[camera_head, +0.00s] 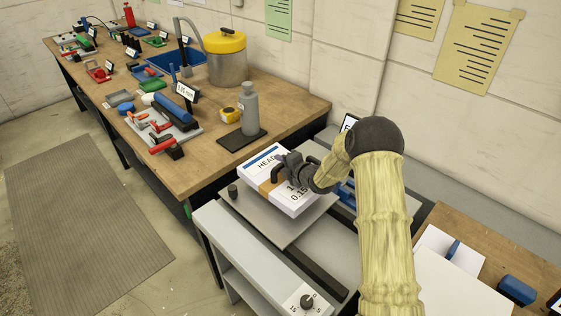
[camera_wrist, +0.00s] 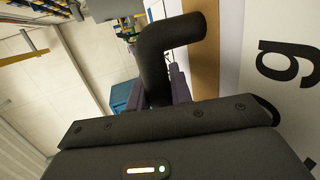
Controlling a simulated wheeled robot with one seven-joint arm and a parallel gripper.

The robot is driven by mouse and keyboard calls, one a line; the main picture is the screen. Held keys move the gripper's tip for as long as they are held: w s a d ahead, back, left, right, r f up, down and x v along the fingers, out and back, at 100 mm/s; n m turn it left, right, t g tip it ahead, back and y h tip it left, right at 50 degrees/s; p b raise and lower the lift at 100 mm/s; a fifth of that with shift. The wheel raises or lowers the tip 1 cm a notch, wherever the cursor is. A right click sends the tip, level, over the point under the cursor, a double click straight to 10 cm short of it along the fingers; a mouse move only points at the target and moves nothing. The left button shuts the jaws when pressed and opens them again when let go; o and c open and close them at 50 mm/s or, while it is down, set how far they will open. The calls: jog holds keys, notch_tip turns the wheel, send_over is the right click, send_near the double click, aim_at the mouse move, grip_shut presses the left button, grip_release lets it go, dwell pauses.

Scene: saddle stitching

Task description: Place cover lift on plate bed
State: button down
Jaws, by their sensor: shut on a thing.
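The cover lift (camera_head: 264,158) is a white stack of sheets with a brown band, a blue stripe and printed text reading HEAD. My gripper (camera_head: 281,168) is shut on its black bent handle, which fills the middle of the wrist view (camera_wrist: 165,50). The lift's white printed face and brown band show on the right of the wrist view. The grey plate bed (camera_head: 291,237) lies under the lift, its front and left parts bare. The lift is over the plate's back part. I cannot tell whether it rests on the plate or hangs just above it.
A dark knob (camera_head: 232,191) stands at the plate's left corner. The grey machine has a dial (camera_head: 306,301) in front. A wooden bench (camera_head: 290,98) at the left holds a grey bottle (camera_head: 249,108), a yellow-lidded can and several tools. A table with white sheets (camera_head: 455,285) is at the right.

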jog(key=shift+w+d+f+p, duration=0.15)
jog(key=shift+f+p, duration=0.45)
jog(key=shift+f, duration=1.25)
jog(key=shift+a, duration=0.2)
jog(key=c, duration=1.6)
grip_release()
jog(key=shift+f, duration=0.3)
jog(key=shift+c, duration=0.2)
jog(key=o, duration=0.4)
jog(key=shift+s+d, duration=0.1)
jog(key=shift+s, duration=0.1)
jog(key=shift+r, duration=0.1)
